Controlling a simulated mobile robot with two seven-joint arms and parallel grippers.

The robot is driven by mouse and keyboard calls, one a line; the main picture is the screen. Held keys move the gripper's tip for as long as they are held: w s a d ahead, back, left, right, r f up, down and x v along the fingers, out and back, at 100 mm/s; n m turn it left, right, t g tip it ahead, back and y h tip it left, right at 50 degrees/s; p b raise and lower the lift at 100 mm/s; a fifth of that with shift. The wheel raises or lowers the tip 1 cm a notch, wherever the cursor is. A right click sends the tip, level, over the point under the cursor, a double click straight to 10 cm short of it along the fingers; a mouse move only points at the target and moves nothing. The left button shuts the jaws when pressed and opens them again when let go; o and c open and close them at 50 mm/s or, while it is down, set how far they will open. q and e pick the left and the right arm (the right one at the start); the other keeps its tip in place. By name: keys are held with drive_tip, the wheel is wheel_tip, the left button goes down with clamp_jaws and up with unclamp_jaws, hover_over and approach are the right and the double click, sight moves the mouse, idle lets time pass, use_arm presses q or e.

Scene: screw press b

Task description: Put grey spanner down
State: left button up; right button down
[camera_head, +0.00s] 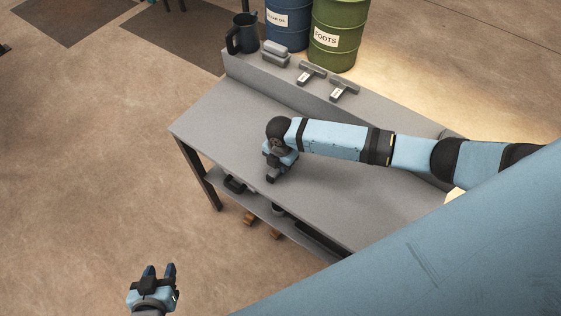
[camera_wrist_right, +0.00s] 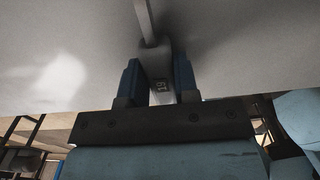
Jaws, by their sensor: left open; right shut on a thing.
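The grey spanner (camera_wrist_right: 158,62) is between the two blue fingers of my right gripper (camera_wrist_right: 160,85) in the right wrist view, with the number 19 on its end. Its shaft runs away from the gripper over a grey surface. In the head view my right gripper (camera_head: 273,176) points down at the grey bench top (camera_head: 225,115), near its front edge, and mostly hides the spanner. I cannot tell whether the spanner touches the bench. My left gripper (camera_head: 160,272) is open and empty over the floor, clear of the bench.
On the raised back ledge stand a dark jug (camera_head: 243,34), grey blocks (camera_head: 275,55) and two T-shaped labelled tools (camera_head: 311,74), (camera_head: 343,89). Blue (camera_head: 287,22) and green (camera_head: 338,35) drums stand behind. A lower shelf (camera_head: 262,205) holds items. The bench's left part is clear.

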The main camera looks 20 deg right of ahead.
drive_tip(key=shift+f, duration=0.1)
drive_tip(key=c, duration=0.9)
unclamp_jaws()
drive_tip(key=shift+o, duration=0.2)
